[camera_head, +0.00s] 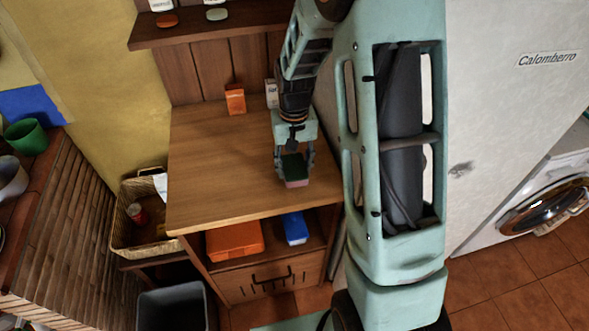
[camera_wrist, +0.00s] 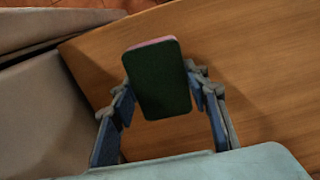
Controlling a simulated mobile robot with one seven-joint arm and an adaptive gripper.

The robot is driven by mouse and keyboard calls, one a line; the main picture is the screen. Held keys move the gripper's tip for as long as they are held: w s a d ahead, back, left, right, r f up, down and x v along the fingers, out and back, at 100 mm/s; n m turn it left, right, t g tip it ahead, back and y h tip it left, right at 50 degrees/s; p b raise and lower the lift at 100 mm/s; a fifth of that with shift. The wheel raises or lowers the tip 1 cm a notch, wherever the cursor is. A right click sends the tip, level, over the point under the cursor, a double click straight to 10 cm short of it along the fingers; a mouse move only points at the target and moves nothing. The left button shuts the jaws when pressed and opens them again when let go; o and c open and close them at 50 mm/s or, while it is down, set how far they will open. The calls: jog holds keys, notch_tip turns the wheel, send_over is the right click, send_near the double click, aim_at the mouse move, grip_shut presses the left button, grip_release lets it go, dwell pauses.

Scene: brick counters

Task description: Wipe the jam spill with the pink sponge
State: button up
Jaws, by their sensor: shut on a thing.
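The pink sponge (camera_head: 296,170) has a dark green scouring side and a pink body. My gripper (camera_head: 294,168) is shut on it above the right part of the wooden counter (camera_head: 215,165). In the wrist view, the sponge (camera_wrist: 158,78) sits between the two fingers of my gripper (camera_wrist: 160,95), with its dark green face toward the camera and a thin pink edge at its far end. I cannot tell whether the sponge touches the counter. No jam spill shows in either view; my arm and the sponge hide part of the counter.
An orange box (camera_head: 235,99) and a white carton (camera_head: 271,93) stand at the counter's back. An orange case (camera_head: 234,240) and a blue box (camera_head: 295,229) lie on the shelf below. A wicker basket (camera_head: 124,232) stands left. The counter's left and middle are clear.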

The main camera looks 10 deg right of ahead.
aim_at(294, 166)
jog(key=shift+r+p, duration=1.4)
jog(key=shift+r, duration=1.05)
